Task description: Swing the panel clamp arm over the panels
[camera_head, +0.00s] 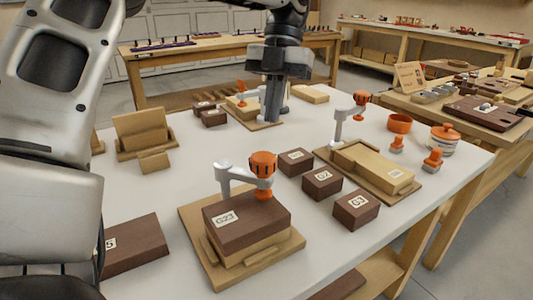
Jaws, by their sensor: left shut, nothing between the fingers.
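My left gripper (271,112) points down, shut and empty, at the far fixture (262,125). This fixture holds a pale panel block, and a small orange clamp knob (241,88) shows left of my fingers. My gripper hides much of its clamp; I cannot tell whether they touch. The near fixture holds a dark panel (247,222) labelled G23 on a pale one (255,250); its grey clamp arm (236,169) with an orange head (263,167) reaches over the panel. The right fixture holds a pale panel (372,165); its clamp's orange head (361,98) points away from it. My right gripper is not in view.
Dark blocks (322,183) stand between the near and right fixtures. An orange bowl (399,123), a lidded jar (444,139) and orange-topped pieces (432,158) stand at the right. A wooden holder (145,135) stands at the left.

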